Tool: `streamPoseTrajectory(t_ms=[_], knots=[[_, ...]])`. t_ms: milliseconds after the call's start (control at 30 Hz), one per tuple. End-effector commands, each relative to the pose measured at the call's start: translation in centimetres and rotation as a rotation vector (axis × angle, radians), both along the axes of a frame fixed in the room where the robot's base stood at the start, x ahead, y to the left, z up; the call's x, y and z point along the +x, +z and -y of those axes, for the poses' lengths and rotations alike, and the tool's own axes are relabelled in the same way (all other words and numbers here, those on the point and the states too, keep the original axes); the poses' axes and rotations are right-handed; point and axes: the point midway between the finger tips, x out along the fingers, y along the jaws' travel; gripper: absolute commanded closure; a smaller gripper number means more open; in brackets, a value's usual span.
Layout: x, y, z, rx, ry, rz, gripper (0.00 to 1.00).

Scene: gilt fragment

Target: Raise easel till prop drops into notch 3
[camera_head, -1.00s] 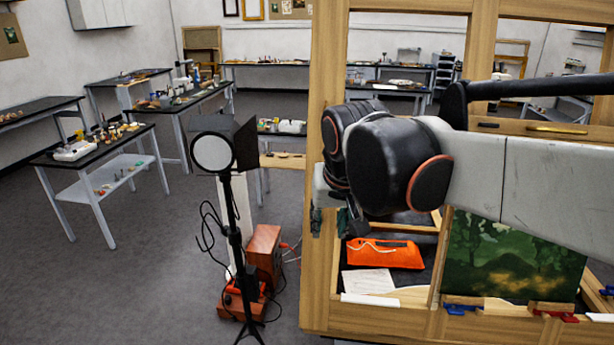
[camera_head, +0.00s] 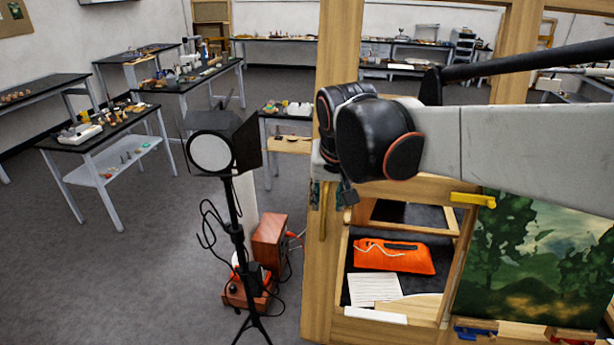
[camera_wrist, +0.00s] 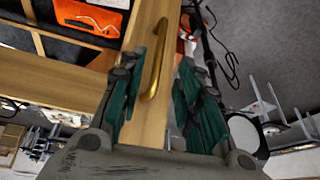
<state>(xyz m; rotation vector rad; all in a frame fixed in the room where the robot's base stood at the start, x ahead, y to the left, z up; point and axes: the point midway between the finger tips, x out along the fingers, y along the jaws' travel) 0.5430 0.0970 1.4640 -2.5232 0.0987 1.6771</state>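The wooden easel (camera_head: 341,80) fills the right of the head view and bears a green landscape painting (camera_head: 535,255). A brass handle (camera_head: 323,222) is fixed to its left post; it also shows in the wrist view (camera_wrist: 154,62). My gripper (camera_wrist: 160,95) has two green-padded fingers spread apart, one on each side of the post. The handle lies between them, with visible gaps. In the head view, my gripper (camera_head: 327,195) is partly hidden behind my wrist. I cannot make out the prop or its notches in either view.
A studio lamp (camera_head: 212,153) on a black stand is left of the easel, near a red-brown box (camera_head: 269,242) and cables. An orange pouch (camera_head: 393,256) and white paper (camera_head: 375,289) lie within the easel frame. A yellow clamp (camera_head: 472,199) is above the painting. Grey floor is open at left.

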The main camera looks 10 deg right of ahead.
Motion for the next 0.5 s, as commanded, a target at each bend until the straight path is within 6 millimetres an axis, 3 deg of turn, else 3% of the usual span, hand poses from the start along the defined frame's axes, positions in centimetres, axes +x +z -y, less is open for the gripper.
streamPoseTrajectory(t_ms=[200, 500], knots=[[1.8, -4.1, 0.0, 0.0, -0.001, 0.0, 0.69], [3.6, -8.2, -0.1, 0.0, 0.0, 0.0, 0.69]])
